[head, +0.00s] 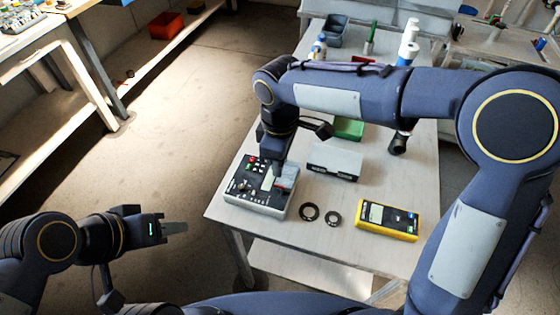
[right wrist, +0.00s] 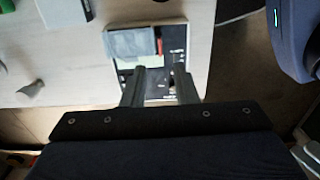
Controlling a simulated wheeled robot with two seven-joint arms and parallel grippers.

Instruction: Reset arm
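My right gripper (head: 272,178) is at the control box, a grey box with a black panel (head: 245,203), on the left part of the table. In the right wrist view the two fingers of this gripper (right wrist: 159,82) are apart, with the box's panel (right wrist: 175,38) showing past them and nothing visibly held. I cannot tell whether the fingertips touch the panel. My left gripper (head: 174,228) is out over the floor, left of the table and apart from everything.
My right arm crosses above the table. A workbench (head: 40,45) stands at the left, with open floor between.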

